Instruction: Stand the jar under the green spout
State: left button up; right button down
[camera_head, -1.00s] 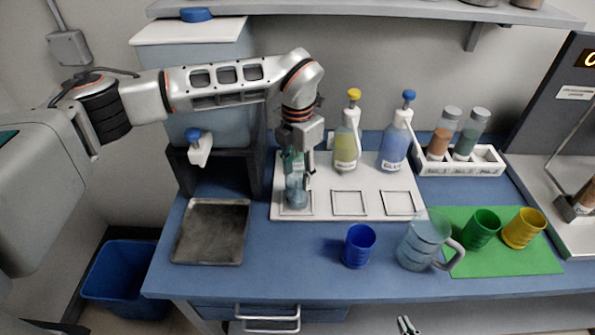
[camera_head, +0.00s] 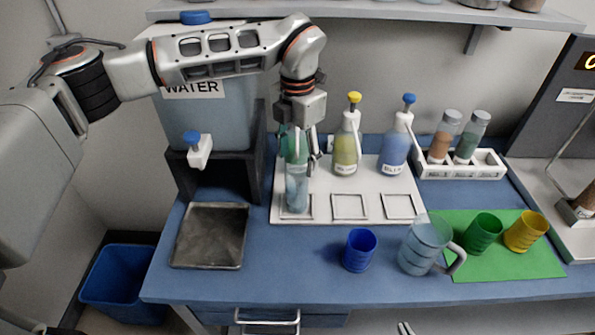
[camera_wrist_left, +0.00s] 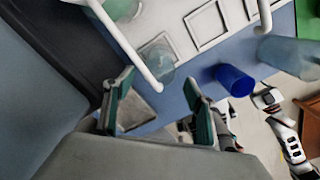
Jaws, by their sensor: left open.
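The clear bluish jar (camera_head: 297,195) stands upright in the leftmost outlined square of the white board, in front of the green bottle (camera_head: 296,148) and under its spout. The wrist view shows the jar (camera_wrist_left: 160,65) over the square outline, below a white spout. My left gripper (camera_head: 308,158) is open and empty above the jar, beside the green bottle, which it partly hides. Its two fingers (camera_wrist_left: 158,95) show spread apart in the wrist view, clear of the jar. Only the tips of my right gripper (camera_head: 405,328) show at the bottom edge.
Yellow (camera_head: 346,148) and blue (camera_head: 395,150) pump bottles stand to the right on the board (camera_head: 375,200). A water tank (camera_head: 215,120) and metal tray (camera_head: 210,237) are at left. A blue cup (camera_head: 359,250) and a pitcher (camera_head: 422,246) stand in front.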

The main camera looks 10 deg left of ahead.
pick_arm(q)
notch_tip(320, 180, up, 6)
jog(key=shift+f, duration=0.15)
jog(key=shift+s+f, duration=0.1)
dwell(0.5)
